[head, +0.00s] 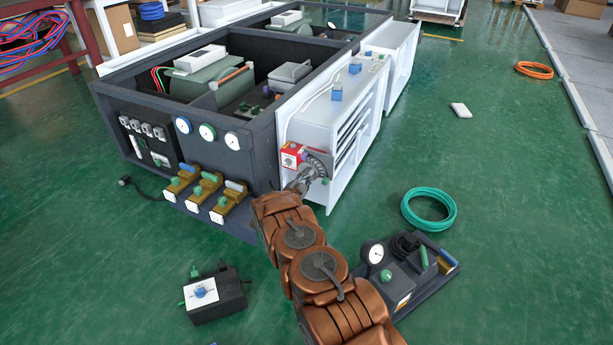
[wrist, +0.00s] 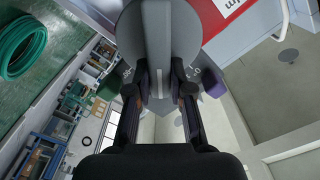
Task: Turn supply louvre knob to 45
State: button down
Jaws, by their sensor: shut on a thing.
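The supply louvre knob (wrist: 160,45) is a grey, rounded piece at the top middle of the wrist view. My gripper (wrist: 161,85) has a dark finger on each side of it and is shut on it. In the head view my gripper (head: 304,180) is at the near end of the white louvre box (head: 330,130), beside a red plate with a white label (head: 290,155) and a dark dial plate (head: 320,162). The red plate (wrist: 218,12) also shows in the wrist view.
A dark framed unit (head: 250,145) with gauges and yellow-bodied valves (head: 205,187) stands left of my arm. A dark box (head: 215,295) lies at front left. A gauge panel (head: 415,275) and green hose coil (head: 428,209) lie right of my arm. Green floor farther right is mostly clear.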

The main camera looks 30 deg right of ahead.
jog(key=c, duration=1)
grip_release()
jog(key=shift+c, duration=0.2)
jog(key=v, duration=1.2)
jog(key=shift+w, duration=0.1)
